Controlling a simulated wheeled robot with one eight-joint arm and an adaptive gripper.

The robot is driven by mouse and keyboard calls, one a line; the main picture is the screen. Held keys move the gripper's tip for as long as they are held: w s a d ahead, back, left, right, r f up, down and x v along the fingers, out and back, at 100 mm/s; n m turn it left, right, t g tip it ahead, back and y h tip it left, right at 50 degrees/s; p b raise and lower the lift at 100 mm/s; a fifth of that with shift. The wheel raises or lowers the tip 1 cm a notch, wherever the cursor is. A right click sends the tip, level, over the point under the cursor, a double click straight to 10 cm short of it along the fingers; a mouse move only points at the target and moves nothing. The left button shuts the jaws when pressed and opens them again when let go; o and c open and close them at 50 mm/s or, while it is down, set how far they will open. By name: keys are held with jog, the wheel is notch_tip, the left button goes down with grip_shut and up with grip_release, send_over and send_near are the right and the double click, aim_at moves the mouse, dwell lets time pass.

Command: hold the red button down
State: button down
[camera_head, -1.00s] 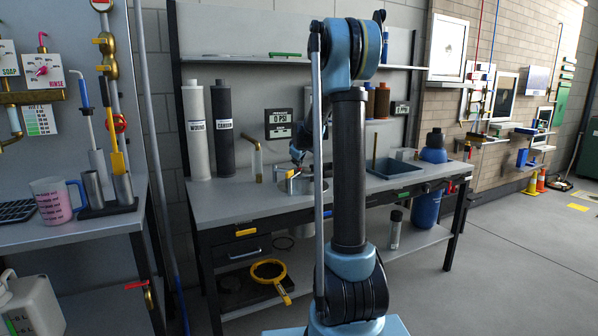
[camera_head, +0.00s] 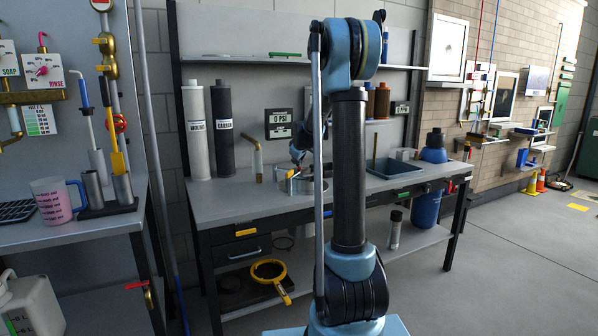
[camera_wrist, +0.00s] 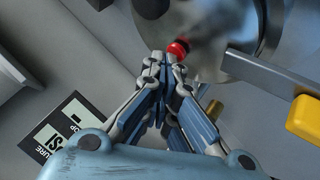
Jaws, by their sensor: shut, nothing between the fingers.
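The red button (camera_wrist: 178,49) shows in the wrist view, on or beside a round metal fixture (camera_wrist: 222,30). My gripper (camera_wrist: 166,58) is shut and empty, and its fingertips are right at the button's near side, seeming to touch it. I cannot tell whether the button is pressed in. In the head view the round metal fixture (camera_head: 299,185) stands on the workbench (camera_head: 226,201). My gripper (camera_head: 296,160) is small and partly hidden by my own arm there, and the button cannot be made out.
A pressure display reading 0 PSI (camera_head: 279,124) is on the back panel. A yellow-handled bar (camera_wrist: 303,118) juts out beside the fixture. White and black cylinders (camera_head: 197,132) stand at the bench's left. A blue basin (camera_head: 393,168) lies to the right. The bench front is clear.

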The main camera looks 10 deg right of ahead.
jog(key=shift+r, duration=0.85)
jog(key=shift+r, duration=2.5)
jog(key=s+f+m+g, duration=0.2)
jog(key=s+f, duration=0.1)
jog(key=s, duration=1.2)
jog(key=s+f+m+g, duration=0.1)
jog(key=s+f+m, duration=0.1)
jog(key=s, duration=1.3)
jog(key=s+f+m+g, duration=0.1)
jog(key=s+f, duration=0.4)
jog(key=s, duration=0.3)
jog(key=s+f+m+g, duration=0.1)
jog(key=s+f+m, duration=0.1)
jog(key=s+f, duration=0.3)
jog(key=s+d+f+m+g, duration=0.1)
jog(key=s+f, duration=0.4)
jog(key=s, duration=0.8)
jog(key=shift+s+m+g, duration=0.25)
jog(key=shift+m+g, duration=0.15)
jog(key=shift+g, duration=0.1)
